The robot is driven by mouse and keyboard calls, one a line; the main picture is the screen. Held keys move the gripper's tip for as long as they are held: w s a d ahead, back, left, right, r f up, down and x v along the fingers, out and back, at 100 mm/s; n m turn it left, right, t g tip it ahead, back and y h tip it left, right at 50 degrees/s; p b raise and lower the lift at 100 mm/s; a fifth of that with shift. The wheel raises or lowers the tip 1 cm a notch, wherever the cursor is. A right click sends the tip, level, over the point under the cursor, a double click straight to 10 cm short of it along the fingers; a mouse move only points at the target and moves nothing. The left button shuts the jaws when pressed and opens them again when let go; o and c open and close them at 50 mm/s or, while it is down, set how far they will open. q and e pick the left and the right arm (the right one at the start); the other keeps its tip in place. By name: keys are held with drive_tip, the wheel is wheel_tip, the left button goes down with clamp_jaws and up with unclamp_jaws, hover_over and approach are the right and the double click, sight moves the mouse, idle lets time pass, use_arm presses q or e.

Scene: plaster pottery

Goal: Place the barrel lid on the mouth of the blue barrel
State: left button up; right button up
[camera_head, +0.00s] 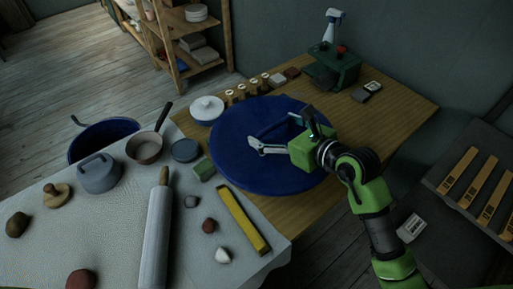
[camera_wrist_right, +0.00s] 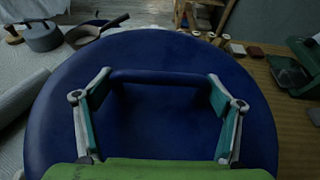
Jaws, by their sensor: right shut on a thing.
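The barrel lid (camera_head: 235,165) is a large round dark-blue disc with a bar handle. It lies over the wooden table, and I cannot tell if it rests on it or is lifted. My right gripper (camera_head: 280,130) is shut on the lid, its fingers spread to the two ends of the handle. In the right wrist view the lid (camera_wrist_right: 55,125) fills the middle, with a finger at each handle end. The blue barrel (camera_head: 92,137) stands on the floor at the left, partly hidden behind the cloth-covered table; its mouth is up. My left gripper is not in view.
A white lidded pot (camera_head: 207,109) and small jars stand behind the lid. A green caddy (camera_head: 333,68) is at the back right.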

drive_tip(key=w+d+f, duration=0.1)
drive_tip(key=d, duration=0.2)
drive_tip(key=w+d+f, duration=0.1)
drive_tip(key=d, duration=0.2)
drive_tip(key=w+d+f, duration=0.2)
drive_tip(key=d, duration=0.1)
drive_tip(key=shift+f, duration=0.1)
drive_tip(key=shift+w+d+f+b, duration=0.25)
drive_tip(key=shift+d+f, duration=0.4)
drive_tip(key=shift+f, duration=0.75)
drive_tip(key=shift+w+d+f, duration=0.3)
drive_tip(key=shift+d+f, duration=0.3)
drive_tip(key=shift+f, duration=0.85)
drive_tip(key=shift+w+d+f+b, duration=0.25)
drive_tip(key=shift+d+f, duration=0.4)
drive_tip(key=shift+f, duration=0.75)
drive_tip(key=shift+f, duration=0.1)
drive_tip(key=o, duration=1.5)
drive_tip(key=shift+s, duration=0.1)
